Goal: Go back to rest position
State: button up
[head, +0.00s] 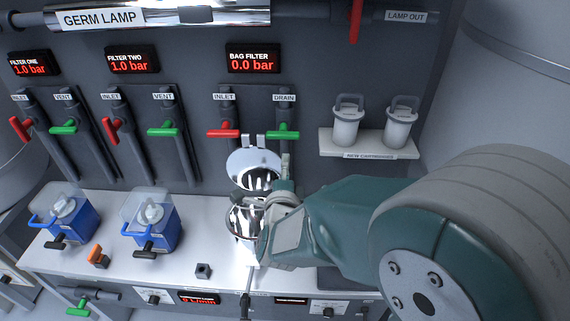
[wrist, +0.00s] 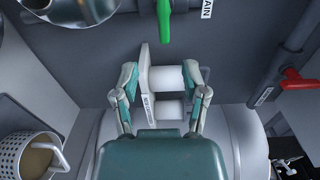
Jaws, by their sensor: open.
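My gripper (wrist: 166,72) is open in the wrist view, its two fingers apart with nothing held between them. Beyond the fingers are the white shelf and two white cartridges, at a distance. In the head view my arm reaches in from the right, and its end is over the counter beside the chrome bag filter housing (head: 243,222). The fingers are hard to make out there. The housing's round chrome lid (head: 252,165) stands raised; a chrome part also shows at the top left of the wrist view (wrist: 92,8).
A perforated basket (wrist: 25,158) with brownish contents stands at the wrist view's lower left. Red inlet (head: 223,133) and green drain (head: 283,135) handles are close above the housing. Two blue filter units (head: 68,220) (head: 152,225) stand left. Cartridges (head: 346,125) sit on a right shelf.

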jog(key=s+d+r+n+g, duration=0.1)
jog(key=s+d+n+g, duration=0.5)
jog(key=s, duration=0.5)
jog(key=s+d+r+n+g, duration=0.2)
jog(key=s+d+n+g, duration=0.4)
jog(key=s+d+n, duration=0.4)
jog(key=s+n, duration=0.1)
jog(key=n, duration=0.1)
jog(key=shift+d+r+n+y, duration=0.15)
jog(key=shift+r+n+y, duration=0.1)
jog(key=shift+n+y, duration=0.05)
jog(key=shift+s, duration=0.1)
